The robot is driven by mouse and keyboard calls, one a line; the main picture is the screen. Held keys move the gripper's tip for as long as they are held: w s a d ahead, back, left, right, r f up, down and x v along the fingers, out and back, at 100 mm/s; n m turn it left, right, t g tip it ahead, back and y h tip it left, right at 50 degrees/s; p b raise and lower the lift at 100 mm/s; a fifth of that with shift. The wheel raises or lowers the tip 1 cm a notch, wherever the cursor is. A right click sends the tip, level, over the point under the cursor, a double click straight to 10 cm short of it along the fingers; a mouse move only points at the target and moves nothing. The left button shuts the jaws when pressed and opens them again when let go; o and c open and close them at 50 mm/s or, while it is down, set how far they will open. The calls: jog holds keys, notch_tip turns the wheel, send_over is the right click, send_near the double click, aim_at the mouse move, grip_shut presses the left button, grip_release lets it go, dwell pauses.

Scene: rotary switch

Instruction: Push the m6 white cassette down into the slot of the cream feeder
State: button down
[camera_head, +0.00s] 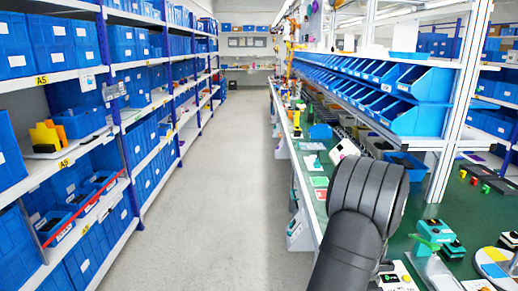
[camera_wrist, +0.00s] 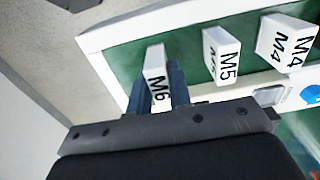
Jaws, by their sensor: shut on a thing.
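The m6 white cassette (camera_wrist: 154,64) shows in the wrist view as a slim white block with black M6 lettering. My gripper (camera_wrist: 160,87) has blue-grey fingers at its sides and is shut on it. The dark gripper body covers the lower part of the picture. The cassette's lower end, and whether it touches anything below, cannot be made out. I cannot pick out the cream feeder or its slot for sure in either view. In the head view my black arm covers this part of the bench and the gripper is hidden.
A white M5 cassette (camera_wrist: 222,54) and a white M4 cassette (camera_wrist: 286,42) stand to the right of M6. A pale device with a blue knob (camera_wrist: 311,94) is at the right edge. The green bench (camera_head: 425,210) has blue bins (camera_head: 424,83) above it; the aisle (camera_head: 225,190) is clear.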

jog(key=shift+r, duration=1.9)
jog(key=w+a+r+n, duration=0.4)
jog(key=w+a+n, duration=0.3)
jog(key=a, duration=0.5)
jog(key=w+a+r+n, duration=0.5)
jog(key=w+a, duration=0.3)
jog(key=a, duration=0.4)
jog(key=w+d+m, duration=0.2)
jog(key=d+m, duration=0.1)
jog(key=d, duration=0.6)
jog(key=w+d+m, duration=0.2)
jog(key=d+m, duration=0.1)
jog(key=d, duration=0.6)
jog(key=s+d+m, duration=0.2)
jog(key=d+m, duration=0.1)
jog(key=d, duration=0.7)
jog(key=s+d+f+m, duration=0.1)
jog(key=s+d+m, duration=0.2)
jog(key=d, duration=0.7)
jog(key=shift+d+f, duration=0.2)
jog(key=shift+d, duration=0.05)
jog(key=shift+s+f, duration=0.1)
